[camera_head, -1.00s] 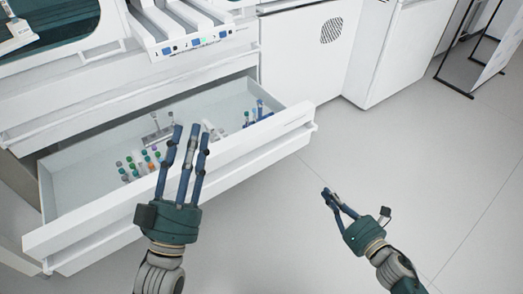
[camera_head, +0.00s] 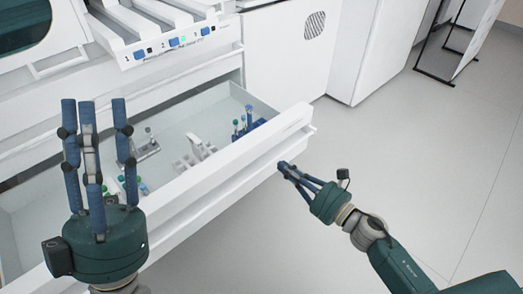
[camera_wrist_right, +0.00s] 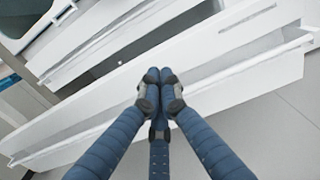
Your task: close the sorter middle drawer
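The sorter's middle drawer (camera_head: 225,168) is pulled well out, its white front running diagonally across the head view. Inside are tubes with coloured caps and small racks. My right gripper (camera_head: 283,167) is in front of the drawer front near its right end. In the right wrist view its fingertips (camera_wrist_right: 158,76) are together with nothing between them, over the drawer front (camera_wrist_right: 240,72); I cannot tell whether they touch it. My left gripper (camera_head: 92,103) is open and empty, fingers pointing up, and hides the left part of the drawer.
A tray unit with numbered slots (camera_head: 160,45) sits above the drawer. A white cabinet (camera_head: 292,60) stands right of the sorter. A dark-framed stand (camera_head: 455,50) is on the floor at the far right. The grey floor (camera_head: 430,170) at right is clear.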

